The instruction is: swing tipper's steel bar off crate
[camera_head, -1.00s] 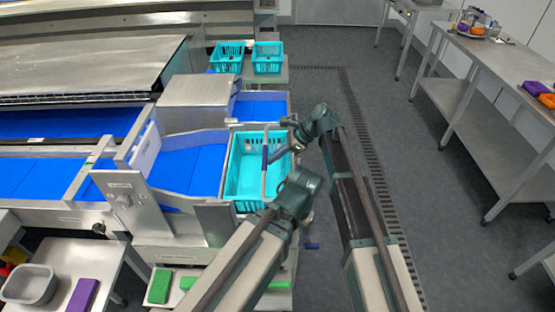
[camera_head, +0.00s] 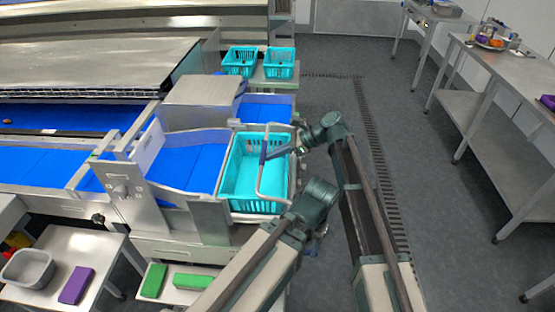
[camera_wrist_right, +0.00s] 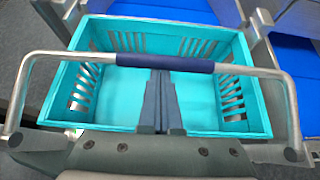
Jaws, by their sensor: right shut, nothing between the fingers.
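The tipper's steel bar (camera_head: 260,181) is a U-shaped handle with a blue sleeve (camera_head: 264,149). It spans over the turquoise crate (camera_head: 226,187), and in the right wrist view the bar (camera_wrist_right: 265,72) crosses above the crate (camera_wrist_right: 253,90). My right gripper (camera_head: 270,156) reaches in from the right to the sleeve. Its fingers (camera_wrist_right: 160,78) are shut and empty, with tips at the sleeve's lower edge in the wrist view; I cannot tell if they touch. My left arm's wrist (camera_head: 316,200) is at the crate's near right; its gripper is mostly hidden behind it.
Blue chutes (camera_head: 195,160) and a steel side plate (camera_head: 125,190) border the crate on the left. Two more turquoise crates (camera_head: 240,62) stand behind. A steel table (camera_head: 500,75) is at the right. Open grey floor (camera_head: 420,200) lies right of my arms.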

